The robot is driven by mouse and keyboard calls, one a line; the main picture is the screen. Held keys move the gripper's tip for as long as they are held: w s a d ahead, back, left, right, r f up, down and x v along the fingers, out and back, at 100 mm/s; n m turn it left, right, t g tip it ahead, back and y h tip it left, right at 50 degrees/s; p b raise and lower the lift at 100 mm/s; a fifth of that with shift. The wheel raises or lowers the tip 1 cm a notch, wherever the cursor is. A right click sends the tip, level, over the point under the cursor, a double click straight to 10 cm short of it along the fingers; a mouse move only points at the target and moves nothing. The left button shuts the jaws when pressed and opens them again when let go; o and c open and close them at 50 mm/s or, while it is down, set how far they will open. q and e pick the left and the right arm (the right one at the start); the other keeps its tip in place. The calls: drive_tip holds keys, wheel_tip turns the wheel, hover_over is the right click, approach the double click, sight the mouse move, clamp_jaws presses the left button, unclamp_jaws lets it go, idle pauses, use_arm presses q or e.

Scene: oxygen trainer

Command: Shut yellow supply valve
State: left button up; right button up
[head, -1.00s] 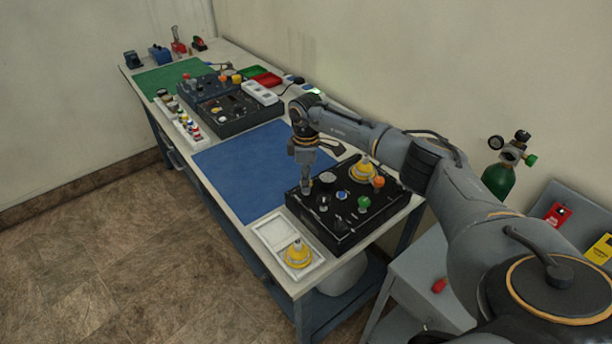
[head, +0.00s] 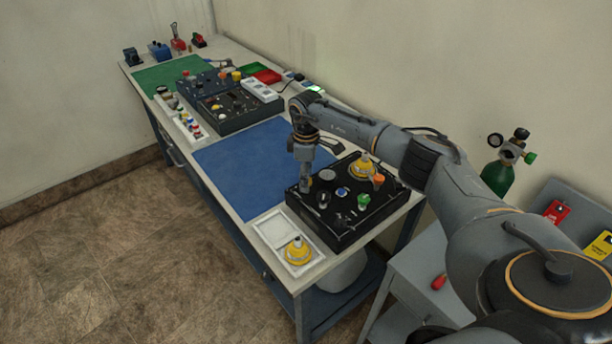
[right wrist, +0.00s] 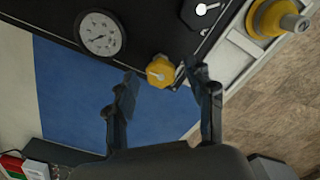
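The yellow knob of the supply valve (right wrist: 160,71) sits at the edge of the black panel (head: 340,236) and shows in the right wrist view. In the head view my right gripper hides it. My right gripper (right wrist: 161,85) points down at the panel's left end, its fingers apart. The knob shows between the fingertips, closer to the right one. I cannot tell whether either finger touches it. My right gripper also shows in the head view (head: 305,184). My left gripper is not in view.
A round gauge (right wrist: 100,33) lies beside the knob. The panel also bears a yellow fitting (head: 362,167), a green knob (head: 363,201) and an orange knob (head: 378,179). A white tray (head: 268,228) holds another yellow fitting (head: 298,250). The blue mat (head: 240,170) is clear.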

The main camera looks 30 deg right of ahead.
wheel_tip(320, 180, up, 12)
idle(0.6)
idle(0.4)
